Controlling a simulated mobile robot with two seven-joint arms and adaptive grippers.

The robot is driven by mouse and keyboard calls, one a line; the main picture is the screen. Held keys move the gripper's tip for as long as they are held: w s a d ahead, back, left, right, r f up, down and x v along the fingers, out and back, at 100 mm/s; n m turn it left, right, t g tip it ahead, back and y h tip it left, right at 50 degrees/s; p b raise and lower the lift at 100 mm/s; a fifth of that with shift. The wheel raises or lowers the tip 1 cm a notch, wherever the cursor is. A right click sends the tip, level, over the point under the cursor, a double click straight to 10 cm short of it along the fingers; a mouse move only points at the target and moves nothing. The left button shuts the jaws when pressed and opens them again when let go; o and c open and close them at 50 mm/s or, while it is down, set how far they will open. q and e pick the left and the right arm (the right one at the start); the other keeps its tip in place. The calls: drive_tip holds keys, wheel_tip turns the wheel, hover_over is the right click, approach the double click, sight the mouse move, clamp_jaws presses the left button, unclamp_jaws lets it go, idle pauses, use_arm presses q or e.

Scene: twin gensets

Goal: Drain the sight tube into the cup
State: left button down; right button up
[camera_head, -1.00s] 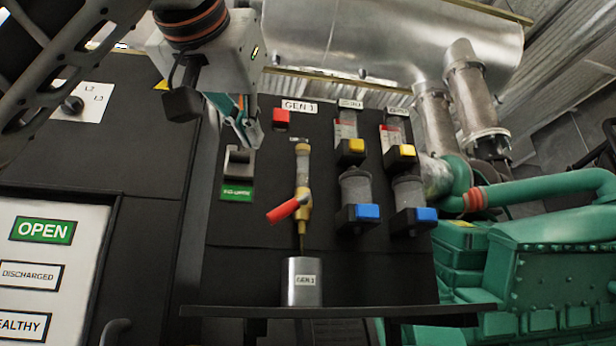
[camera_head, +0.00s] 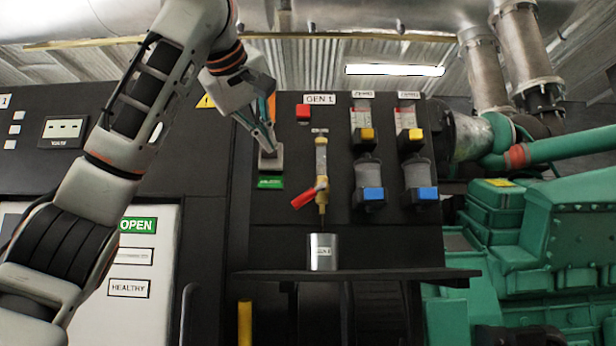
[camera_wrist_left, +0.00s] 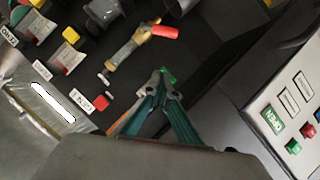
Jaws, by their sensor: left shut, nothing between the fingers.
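The sight tube (camera_head: 321,158) stands upright on the black panel under the GEN 1 label, clear above and amber low down. Its brass valve (camera_head: 322,196) has a red handle (camera_head: 304,199) slanting down to the left. A thin brownish line runs from the valve down toward the metal cup (camera_head: 322,252), which stands upright on the shelf below. The cup's inside is hidden. My left gripper (camera_head: 270,146) is shut and empty, up and left of the handle, in front of the grey switch. In the wrist view its fingertips (camera_wrist_left: 160,78) are apart from the red handle (camera_wrist_left: 165,32). My right gripper is out of view.
A grey switch (camera_head: 271,160) with a green label sits left of the tube, and a red button (camera_head: 303,112) above. Filter units with yellow (camera_head: 367,134) and blue (camera_head: 373,194) blocks are to the right. The black shelf (camera_head: 400,274) juts out below.

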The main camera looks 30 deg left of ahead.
use_arm(q)
drive_tip(key=w, duration=0.1)
drive_tip(key=p, duration=0.5)
hover_over(308, 197)
drive_tip(key=s+a, duration=0.3)
drive_tip(key=a, duration=0.2)
wheel_tip(308, 197, down, 3)
drive_tip(key=f, duration=0.1)
drive_tip(key=d+f, duration=0.2)
drive_tip(key=f, duration=0.1)
drive_tip(key=shift+w+d, duration=0.25)
drive_tip(key=shift+w, duration=0.05)
drive_tip(key=shift+r, duration=0.1)
